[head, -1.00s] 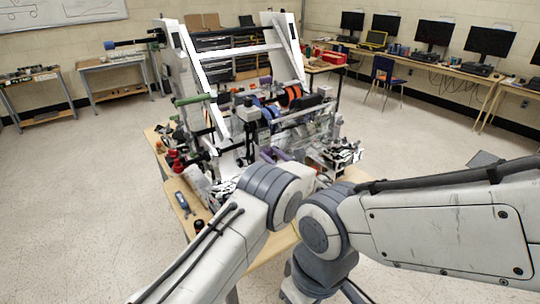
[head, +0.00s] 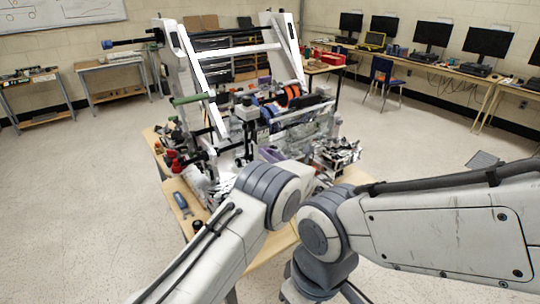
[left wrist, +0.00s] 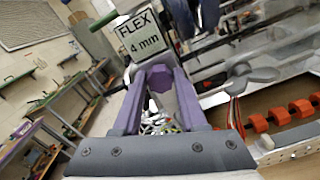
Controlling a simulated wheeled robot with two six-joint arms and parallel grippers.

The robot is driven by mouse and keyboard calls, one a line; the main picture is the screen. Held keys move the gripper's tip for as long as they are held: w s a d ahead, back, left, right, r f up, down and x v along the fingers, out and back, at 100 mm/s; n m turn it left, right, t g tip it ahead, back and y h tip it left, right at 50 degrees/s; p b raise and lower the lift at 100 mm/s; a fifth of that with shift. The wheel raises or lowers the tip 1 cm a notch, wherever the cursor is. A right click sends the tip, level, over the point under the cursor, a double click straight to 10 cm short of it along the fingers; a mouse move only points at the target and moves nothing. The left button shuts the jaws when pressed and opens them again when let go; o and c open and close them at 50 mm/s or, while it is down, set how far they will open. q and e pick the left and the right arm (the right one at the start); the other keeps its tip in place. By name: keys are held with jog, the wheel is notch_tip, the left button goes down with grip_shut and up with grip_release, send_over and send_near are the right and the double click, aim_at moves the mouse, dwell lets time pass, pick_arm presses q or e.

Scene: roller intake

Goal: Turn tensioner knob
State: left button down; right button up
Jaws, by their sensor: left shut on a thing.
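In the left wrist view, my left gripper (left wrist: 160,84) has two purple fingers closed around a small purple faceted knob (left wrist: 160,77). The knob sits between the fingertips, just below a sign (left wrist: 140,38) reading "FLEX 4 mm". In the head view, only a purple part of my left gripper (head: 270,155) shows past my arm, low at the front of the roller machine (head: 222,90). The knob is hidden there by my arm. My right arm comes in from the right, and I cannot make out its gripper.
Orange rollers (left wrist: 302,108) and a grey wing-shaped handle (left wrist: 250,77) are right of the fingers. A wooden table (head: 180,205) holds the machine, with a blue tool (head: 181,201) at its left. Side benches line the walls; the floor around is open.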

pick_arm(q)
jog(key=shift+f+m, duration=0.1)
jog(key=shift+m, duration=0.3)
jog(key=c, duration=0.7)
grip_release()
jog(key=shift+c, duration=0.2)
